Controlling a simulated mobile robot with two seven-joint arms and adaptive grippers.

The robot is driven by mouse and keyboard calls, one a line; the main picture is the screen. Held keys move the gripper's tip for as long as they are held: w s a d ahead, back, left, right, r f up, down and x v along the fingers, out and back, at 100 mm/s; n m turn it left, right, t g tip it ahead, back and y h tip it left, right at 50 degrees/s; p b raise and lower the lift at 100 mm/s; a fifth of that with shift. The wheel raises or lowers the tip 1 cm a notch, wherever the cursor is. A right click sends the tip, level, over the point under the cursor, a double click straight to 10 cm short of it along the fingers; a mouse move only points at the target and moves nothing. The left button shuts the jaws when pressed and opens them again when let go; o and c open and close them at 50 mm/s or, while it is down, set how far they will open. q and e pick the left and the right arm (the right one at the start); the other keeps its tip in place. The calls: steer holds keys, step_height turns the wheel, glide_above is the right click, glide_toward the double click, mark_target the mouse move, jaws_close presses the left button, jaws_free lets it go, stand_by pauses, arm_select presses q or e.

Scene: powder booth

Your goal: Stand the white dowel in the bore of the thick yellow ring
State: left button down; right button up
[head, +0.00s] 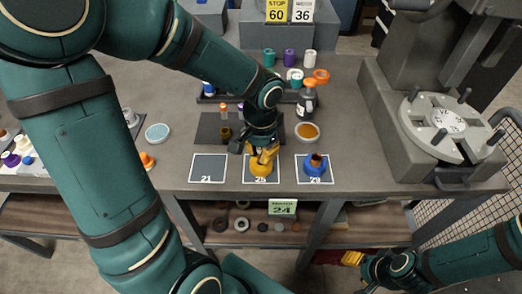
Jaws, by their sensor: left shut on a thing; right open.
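The thick yellow ring (261,171) lies on the square marked 25 near the front of the grey table. My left gripper (264,156) points down directly over this ring, its yellow fingers close to the ring's top. It is shut on what seems to be the white dowel, which the fingers and wrist almost wholly hide. I cannot tell whether the dowel is in the bore. My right gripper (352,258) is open and empty at the lower right, in front of the table and away from the ring.
A blue ring (315,168) with a brown piece in it is on the square to the right. The square marked 21 (208,168) is empty. An orange-filled dish (307,131) and dark bottle (307,101) stand behind. A round-plated machine (445,125) occupies the right.

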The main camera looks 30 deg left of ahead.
arm_select(q)
steer(key=shift+f+b, duration=0.45)
steer(key=shift+f, duration=0.1)
steer(key=c, duration=1)
jaws_free()
step_height(320, 180, up, 12)
steer(key=shift+r, duration=0.1)
